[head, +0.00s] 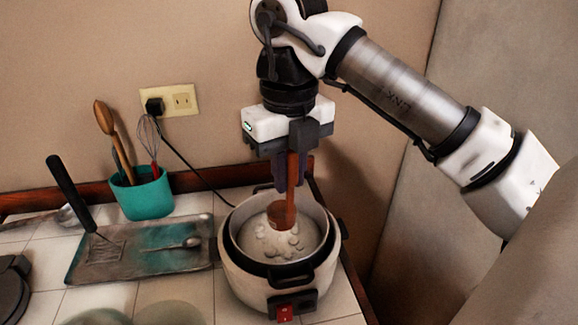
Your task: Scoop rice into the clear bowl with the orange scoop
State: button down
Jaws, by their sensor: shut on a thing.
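My gripper (291,172) points down over the rice cooker (250,278) and is shut on the handle of the orange scoop (291,190). The scoop looks brownish orange and hangs upright, with its lower end inside the cooker's pot. Pale lumps of rice (268,242) lie in the bottom of the pot. I cannot tell whether the scoop's head touches the rice or holds any. At the lower left, a faint see-through round shape, likely the clear bowl (168,313), is cut off by the bottom edge.
A tray (140,268) with a spoon and a black-handled spatula (72,195) lies left of the cooker. A teal utensil holder (143,194) stands behind it. A cord runs from the wall outlet (170,101) to the cooker. A wall stands close on the right.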

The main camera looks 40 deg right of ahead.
aim_at(282, 206)
notch_tip(282, 206, down, 6)
jog(key=b, duration=0.4)
jog(key=shift+f, duration=0.25)
jog(key=shift+w+d+f+b, duration=0.1)
jog(key=shift+w+f+b, duration=0.2)
jog(key=shift+f+b, duration=0.45)
jog(key=shift+w+f+b, duration=0.25)
jog(key=shift+f+b, duration=0.05)
jog(key=shift+f, duration=0.75)
jog(key=shift+w+r+p, duration=0.2)
jog(key=shift+w+p, duration=0.1)
jog(key=shift+w+d+r+p, duration=0.1)
jog(key=shift+w+r+p, duration=0.25)
jog(key=shift+r+p, duration=0.15)
notch_tip(282, 206, up, 14)
jog(key=s+p, duration=0.1)
jog(key=p, duration=0.8)
jog(key=shift+f, duration=0.25)
jog(key=shift+s, duration=0.1)
